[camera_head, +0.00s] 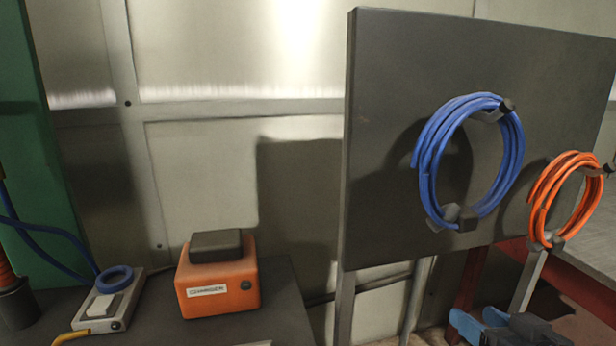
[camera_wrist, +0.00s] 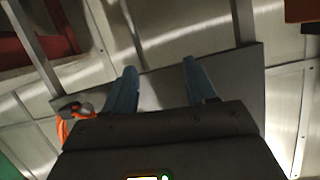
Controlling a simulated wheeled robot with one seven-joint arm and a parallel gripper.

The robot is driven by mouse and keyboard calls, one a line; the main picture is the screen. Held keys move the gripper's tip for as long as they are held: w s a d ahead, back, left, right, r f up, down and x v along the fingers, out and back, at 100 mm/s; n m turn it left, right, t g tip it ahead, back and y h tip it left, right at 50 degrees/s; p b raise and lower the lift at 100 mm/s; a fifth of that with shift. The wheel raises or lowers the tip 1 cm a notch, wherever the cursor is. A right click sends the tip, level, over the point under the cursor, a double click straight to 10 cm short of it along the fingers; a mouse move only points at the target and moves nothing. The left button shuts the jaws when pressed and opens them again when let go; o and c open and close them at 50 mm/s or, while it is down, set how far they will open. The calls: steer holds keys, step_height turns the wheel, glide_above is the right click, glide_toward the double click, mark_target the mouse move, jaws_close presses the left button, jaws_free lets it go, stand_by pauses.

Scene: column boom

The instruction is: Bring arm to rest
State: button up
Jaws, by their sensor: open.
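My gripper (camera_wrist: 160,85) shows in the wrist view with its two blue fingers spread apart and nothing between them. In the head view my gripper (camera_head: 477,318) is at the bottom right edge, below the dark board and partly cut off by the frame. A blue hose coil (camera_head: 427,160) and an orange hose coil (camera_head: 541,200) hang on hooks on the board, above the gripper in the picture. Part of the orange coil (camera_wrist: 63,128) also shows at the left in the wrist view.
The dark board (camera_head: 385,90) stands on legs at the right. An orange charger box (camera_head: 215,290) with a dark block (camera_head: 216,244) on top and a power strip (camera_head: 105,312) sit on a dark bench at the lower left. A grey-topped table (camera_head: 585,245) is at the far right.

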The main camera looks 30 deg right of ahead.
steer(key=s+a+f, duration=0.6)
steer(key=s+a, duration=0.3)
steer(key=a, duration=0.4)
steer(key=s+a+r+n+y, duration=0.1)
steer(key=s+a+n+y, duration=0.1)
steer(key=s, duration=0.5)
steer(key=s+a+r+n+t+y, duration=0.1)
steer(key=s+a+n+y, duration=0.1)
steer(key=s, duration=0.4)
steer(key=a+n, duration=0.1)
steer(key=a, duration=0.1)
steer(key=shift+s+a+r, duration=0.2)
steer(key=shift+s+a, duration=0.15)
stand_by(0.8)
